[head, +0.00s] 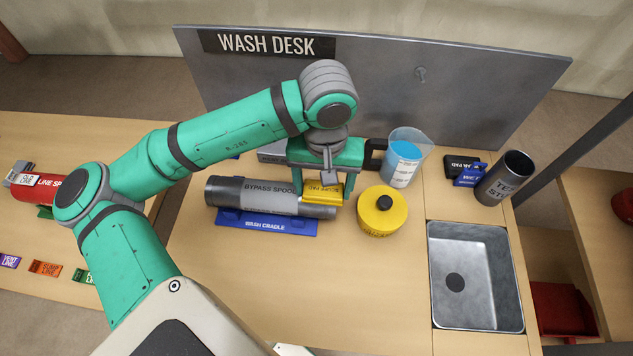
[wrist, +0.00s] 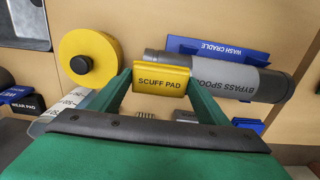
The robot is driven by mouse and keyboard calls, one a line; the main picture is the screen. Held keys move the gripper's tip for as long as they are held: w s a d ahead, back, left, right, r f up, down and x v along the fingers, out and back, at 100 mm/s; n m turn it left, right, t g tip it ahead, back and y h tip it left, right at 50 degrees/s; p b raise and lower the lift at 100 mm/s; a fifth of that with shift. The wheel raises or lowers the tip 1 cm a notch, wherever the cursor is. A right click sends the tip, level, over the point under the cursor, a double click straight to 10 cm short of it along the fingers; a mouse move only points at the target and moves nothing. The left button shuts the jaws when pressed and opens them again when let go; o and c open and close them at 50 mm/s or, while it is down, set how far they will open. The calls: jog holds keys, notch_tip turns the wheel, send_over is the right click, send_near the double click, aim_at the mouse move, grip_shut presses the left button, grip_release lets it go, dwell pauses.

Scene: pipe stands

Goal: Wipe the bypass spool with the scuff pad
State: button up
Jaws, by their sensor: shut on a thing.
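The bypass spool (head: 240,196) is a dark grey pipe with a lighter label band. It lies in the blue wash cradle (head: 265,226) on the desk and also shows in the wrist view (wrist: 240,81). My gripper (head: 325,185) is shut on the yellow scuff pad (wrist: 161,79). The pad is at the spool's right end in the head view (head: 322,193). In the wrist view it overlaps the spool's left part. I cannot tell whether pad and spool touch. Part of the spool is hidden behind the pad and fingers.
A yellow round container (head: 382,212) with a black knob stands close right of the pad. Behind are a clear jug (head: 405,158) of blue liquid, a dark pad block (head: 462,166) and a dark cylinder (head: 505,178). A sink (head: 475,275) is at right. The desk front is clear.

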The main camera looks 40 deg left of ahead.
jog(key=shift+s+a, duration=0.75)
jog(key=shift+a, duration=0.25)
jog(key=shift+w+d, duration=0.7)
jog(key=shift+d, duration=0.35)
jog(key=shift+s+a+r, duration=0.1)
jog(key=shift+s+a, duration=0.25)
jog(key=shift+a, duration=0.25)
jog(key=shift+s+a, duration=0.35)
jog(key=shift+a, duration=0.25)
jog(key=shift+w+d+f, duration=0.1)
jog(key=shift+w+d, duration=0.35)
jog(key=shift+d, duration=0.2)
jog(key=shift+w+d+f, duration=0.1)
jog(key=shift+w+d, duration=0.3)
jog(key=shift+d, duration=0.2)
jog(key=shift+r, duration=0.1)
jog(key=shift+r, duration=0.95)
